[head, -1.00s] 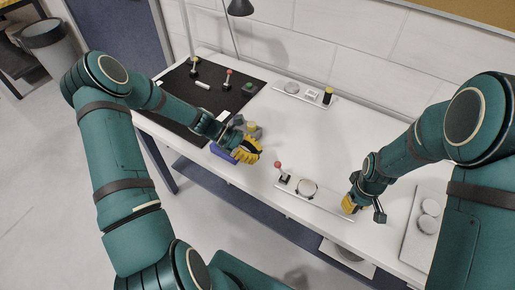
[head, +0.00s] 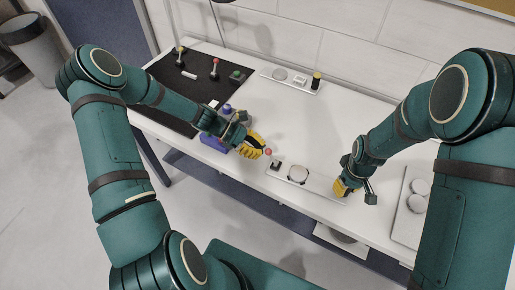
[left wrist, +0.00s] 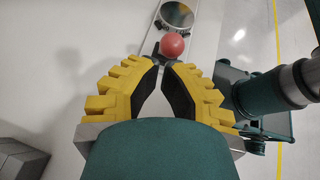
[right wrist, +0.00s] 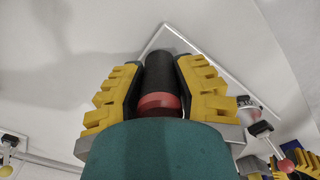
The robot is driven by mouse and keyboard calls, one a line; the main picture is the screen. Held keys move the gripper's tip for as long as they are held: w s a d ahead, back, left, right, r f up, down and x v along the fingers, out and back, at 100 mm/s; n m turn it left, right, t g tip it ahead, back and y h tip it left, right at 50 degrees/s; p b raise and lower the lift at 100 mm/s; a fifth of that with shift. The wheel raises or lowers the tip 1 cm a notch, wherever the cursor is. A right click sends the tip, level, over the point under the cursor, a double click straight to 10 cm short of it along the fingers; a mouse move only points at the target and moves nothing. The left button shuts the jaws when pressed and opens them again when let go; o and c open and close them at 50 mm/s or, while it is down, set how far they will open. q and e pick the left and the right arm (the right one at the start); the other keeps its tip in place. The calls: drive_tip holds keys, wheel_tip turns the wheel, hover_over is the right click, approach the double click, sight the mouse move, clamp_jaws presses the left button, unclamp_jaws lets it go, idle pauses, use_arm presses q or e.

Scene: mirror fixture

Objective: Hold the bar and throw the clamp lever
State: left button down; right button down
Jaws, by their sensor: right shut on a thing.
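A white plate on the bench carries the clamp lever with a red ball knob (head: 267,152), its dark base (head: 276,166) and a round mirror (head: 298,174). My left gripper (head: 257,148) is at the knob's left. In the left wrist view its fingertips (left wrist: 158,68) are almost together with nothing between them, and the red knob (left wrist: 172,46) is just beyond them; I cannot tell whether they touch it. My right gripper (head: 341,188) is at the plate's right end. In the right wrist view it is shut on a black bar (right wrist: 159,72) with a red end (right wrist: 159,102).
A black mat (head: 172,96) with small levers lies at the back left. A blue block (head: 213,143) is under my left forearm. A second plate (head: 291,80) with small parts lies at the back. A white tray with round pieces (head: 417,200) is at the right.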

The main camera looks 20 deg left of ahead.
sight(271, 151)
use_arm(q)
drive_tip(key=shift+d+r+y, duration=0.4)
drive_tip(key=shift+r+y, duration=0.1)
drive_tip(key=shift+y, duration=0.4)
drive_tip(key=shift+d+r+y, duration=0.3)
drive_tip(key=shift+y, duration=0.2)
drive_tip(key=shift+d+r+m+y, duration=0.15)
drive_tip(key=shift+d+r+y, duration=0.2)
drive_tip(key=shift+y, duration=0.3)
drive_tip(key=shift+d+r+m+y, duration=0.15)
drive_tip(key=shift+d+y, duration=0.3)
drive_tip(key=shift+y, duration=0.25)
drive_tip(key=shift+d+r+m+y, duration=0.1)
drive_tip(key=shift+d+r+y, duration=0.25)
drive_tip(key=shift+y, duration=0.3)
drive_tip(key=shift+d, duration=0.3)
drive_tip(key=shift+d+r, duration=0.1)
drive_tip(key=shift+d, duration=0.65)
drive_tip(key=shift+r, duration=0.2)
drive_tip(key=shift+r, duration=0.6)
drive_tip(key=shift+r, duration=0.15)
